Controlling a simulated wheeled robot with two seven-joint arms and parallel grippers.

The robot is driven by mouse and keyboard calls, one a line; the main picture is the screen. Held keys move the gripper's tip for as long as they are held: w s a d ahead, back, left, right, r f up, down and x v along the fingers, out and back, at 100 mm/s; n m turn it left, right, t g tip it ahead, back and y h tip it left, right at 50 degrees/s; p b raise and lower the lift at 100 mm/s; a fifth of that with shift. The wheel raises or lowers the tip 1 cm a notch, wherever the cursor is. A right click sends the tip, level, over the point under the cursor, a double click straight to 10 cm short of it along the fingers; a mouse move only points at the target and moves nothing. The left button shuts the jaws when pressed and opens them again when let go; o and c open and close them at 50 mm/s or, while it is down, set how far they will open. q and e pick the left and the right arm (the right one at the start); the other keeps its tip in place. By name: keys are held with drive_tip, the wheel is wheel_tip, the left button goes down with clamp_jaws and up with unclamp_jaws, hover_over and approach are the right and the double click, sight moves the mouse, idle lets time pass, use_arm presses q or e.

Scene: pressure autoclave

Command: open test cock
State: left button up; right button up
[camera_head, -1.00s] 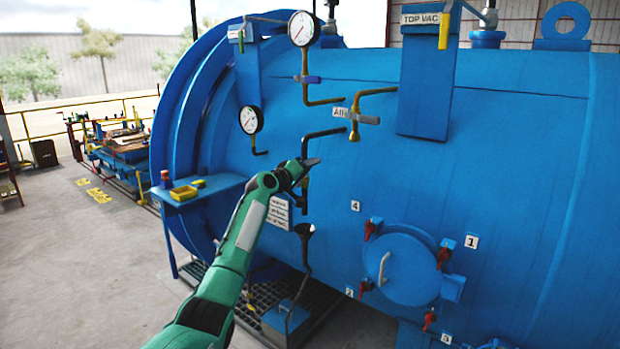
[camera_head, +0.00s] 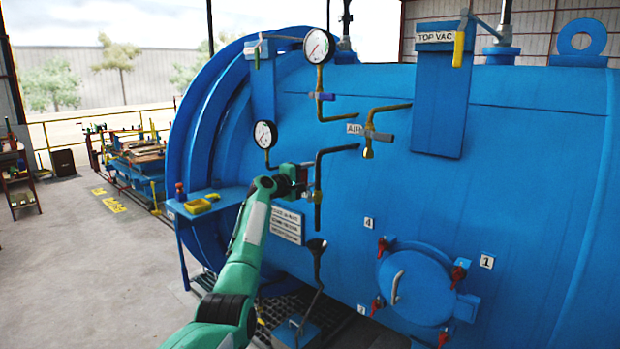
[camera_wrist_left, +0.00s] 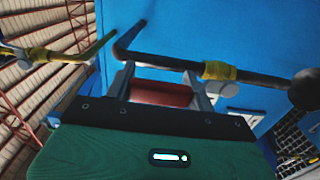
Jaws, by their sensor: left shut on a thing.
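The test cock sits on a dark pipe (camera_head: 319,165) that bends down the blue vessel's side below the pressure gauges. In the left wrist view the pipe (camera_wrist_left: 160,61) runs across, with a brass fitting (camera_wrist_left: 218,71) on it. My left gripper (camera_head: 307,188) is at the pipe's vertical part, just left of it. In the wrist view a red handle (camera_wrist_left: 160,93) lies between the fingers, and the gripper is shut on it. The cock's body is mostly hidden by the gripper in the head view. My right gripper is in neither view.
A dark funnel (camera_head: 316,246) stands below the pipe. An AIR valve (camera_head: 369,145) and two gauges (camera_head: 319,46) are above. A round hatch (camera_head: 412,289) with red clamps is at lower right. A blue shelf (camera_head: 230,196) sticks out on the left. Open floor lies left.

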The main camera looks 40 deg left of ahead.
use_arm(q)
drive_tip(key=shift+a, duration=0.1)
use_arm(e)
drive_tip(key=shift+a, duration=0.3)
use_arm(q)
drive_tip(key=o, duration=1.1)
drive_tip(key=shift+a, duration=0.1)
drive_tip(key=shift+s+f, duration=0.1)
drive_tip(key=shift+s, duration=0.4)
drive_tip(key=s+b, duration=0.1)
drive_tip(key=s, duration=0.3)
drive_tip(key=s+b, duration=0.2)
drive_tip(key=s, duration=0.2)
drive_tip(key=s+a+b, duration=0.1)
drive_tip(key=s+b, duration=0.1)
drive_tip(key=s, duration=0.2)
drive_tip(key=shift+s, duration=0.4)
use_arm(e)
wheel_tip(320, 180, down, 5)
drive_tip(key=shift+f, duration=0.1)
